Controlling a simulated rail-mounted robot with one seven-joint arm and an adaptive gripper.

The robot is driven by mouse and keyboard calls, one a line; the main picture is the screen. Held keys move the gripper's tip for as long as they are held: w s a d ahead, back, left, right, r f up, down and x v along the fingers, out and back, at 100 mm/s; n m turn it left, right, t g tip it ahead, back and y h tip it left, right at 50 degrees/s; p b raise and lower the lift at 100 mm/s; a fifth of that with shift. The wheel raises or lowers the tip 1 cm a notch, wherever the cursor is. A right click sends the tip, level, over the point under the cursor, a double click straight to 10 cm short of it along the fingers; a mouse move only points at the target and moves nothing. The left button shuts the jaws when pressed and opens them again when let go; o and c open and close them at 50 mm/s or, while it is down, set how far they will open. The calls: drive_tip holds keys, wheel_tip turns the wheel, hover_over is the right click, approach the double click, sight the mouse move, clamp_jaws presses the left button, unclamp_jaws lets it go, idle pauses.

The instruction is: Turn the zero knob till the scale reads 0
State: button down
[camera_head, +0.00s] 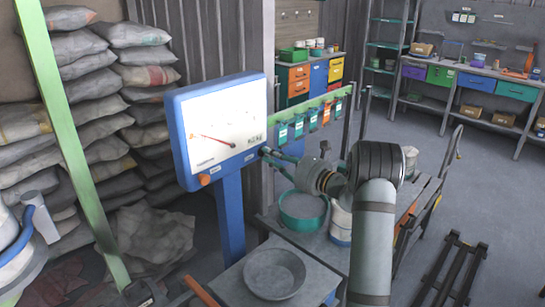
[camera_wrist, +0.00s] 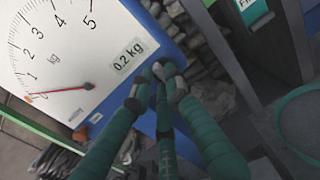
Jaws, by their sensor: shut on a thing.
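The scale has a blue case (camera_head: 233,205) and a white dial (camera_head: 215,115); both show in the wrist view too. The red needle (camera_wrist: 62,90) points close to the bottom end of the marks, below the 1. A panel on the dial (camera_wrist: 128,54) reads 0.2 kg. My gripper (camera_head: 266,152) is at the right side of the case. In the wrist view its green fingers with grey tips (camera_wrist: 160,80) close together against the case's edge. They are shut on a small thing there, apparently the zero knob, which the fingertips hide. An orange part (camera_head: 205,180) sits under the dial, apart from my gripper.
A round grey pan (camera_head: 274,274) is on the scale's platform. A green bowl of pale powder (camera_head: 303,209) and a white tub (camera_head: 341,222) stand near my arm. Stacked sacks (camera_head: 75,95) fill the left. A rail of teal and orange tags (camera_head: 313,118) runs behind.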

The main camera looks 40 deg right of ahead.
drive_tip(key=shift+r+m+p, duration=0.1)
drive_tip(key=shift+m+p, duration=0.2)
drive_tip(key=shift+m, duration=0.1)
drive_tip(key=shift+d+m+p, duration=0.15)
drive_tip(key=shift+m+p, duration=2.25)
drive_tip(key=shift+m, duration=0.35)
drive_tip(key=shift+d+m+p, duration=0.15)
drive_tip(key=shift+m+p, duration=2.2)
drive_tip(key=shift+m, duration=0.4)
drive_tip(key=c, duration=1.7)
unclamp_jaws()
